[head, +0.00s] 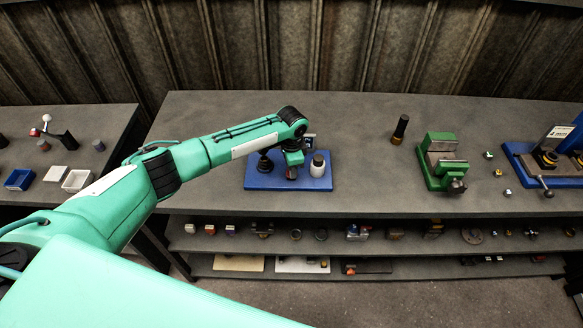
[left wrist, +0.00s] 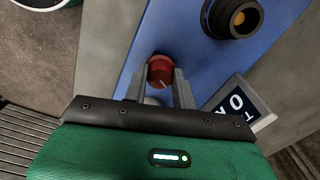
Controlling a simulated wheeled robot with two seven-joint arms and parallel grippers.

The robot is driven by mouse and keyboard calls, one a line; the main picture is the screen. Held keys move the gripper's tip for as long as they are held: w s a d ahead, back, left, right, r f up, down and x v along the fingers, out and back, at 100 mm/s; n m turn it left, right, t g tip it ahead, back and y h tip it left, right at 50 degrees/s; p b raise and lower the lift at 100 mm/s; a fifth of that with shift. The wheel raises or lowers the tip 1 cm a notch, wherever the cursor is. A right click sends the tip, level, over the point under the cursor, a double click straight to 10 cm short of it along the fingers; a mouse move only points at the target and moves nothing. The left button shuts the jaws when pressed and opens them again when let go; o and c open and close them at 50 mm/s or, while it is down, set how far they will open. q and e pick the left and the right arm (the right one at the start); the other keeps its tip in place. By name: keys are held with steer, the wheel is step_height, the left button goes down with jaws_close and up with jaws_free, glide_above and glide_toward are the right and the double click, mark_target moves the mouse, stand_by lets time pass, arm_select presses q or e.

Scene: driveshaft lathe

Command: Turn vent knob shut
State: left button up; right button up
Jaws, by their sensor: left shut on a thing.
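The vent knob (left wrist: 160,71) is red with a pale pointer line on its top, in the left wrist view. It stands on a blue base plate (left wrist: 185,60), which also lies on the bench in the head view (head: 258,180). My left gripper (left wrist: 160,80) has its two grey fingers on either side of the knob and is shut on it. In the head view my left gripper (head: 292,172) points down over the plate and mostly hides the knob. My right gripper is in neither view.
A black fitting with a yellow centre (left wrist: 240,18) and a lettered sign (left wrist: 238,103) stand near the knob. A green vise (head: 440,160) is further right. Bare bench lies between them.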

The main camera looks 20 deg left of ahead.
arm_select(q)
steer(key=m+b, duration=0.1)
steer(key=m, duration=0.8)
steer(key=shift+w+m+b, duration=0.1)
steer(key=shift+m+b, duration=0.4)
steer(key=shift+m, duration=1)
steer(key=shift+r, duration=0.1)
steer(key=o, duration=1)
